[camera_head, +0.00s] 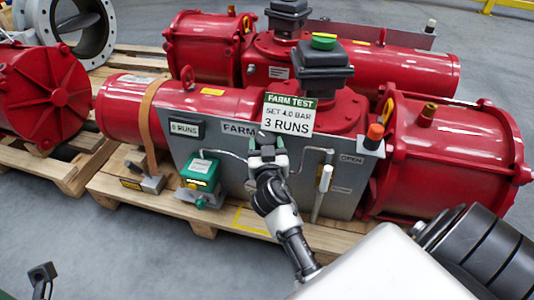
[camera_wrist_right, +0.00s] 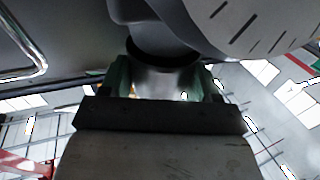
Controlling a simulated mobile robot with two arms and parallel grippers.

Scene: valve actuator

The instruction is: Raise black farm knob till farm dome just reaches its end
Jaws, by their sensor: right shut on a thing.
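My right gripper (camera_head: 268,148) is at the grey front panel (camera_head: 225,150) of the near red actuator, just below the FARM TEST sign (camera_head: 289,114). In the right wrist view its greenish fingers (camera_wrist_right: 160,85) are shut around a dark, rounded knob body (camera_wrist_right: 165,50); the grip hides most of it. A dial with tick marks (camera_wrist_right: 255,20) is close beside it. The sign reads "SET 4.0 BAR" and "3 RUNS". A black box (camera_head: 322,68) on the near actuator carries a green dome (camera_head: 323,41). A dark part (camera_head: 42,274) at lower left may be my left gripper; its jaws are unclear.
The panel bears a FARM label (camera_head: 238,128), a green-and-white box (camera_head: 200,175), bent tubing and an orange-capped fitting (camera_head: 374,136). A second red actuator (camera_head: 205,45) stands behind. Wooden pallets (camera_head: 170,210) lie below. Grey floor is free in front on the left.

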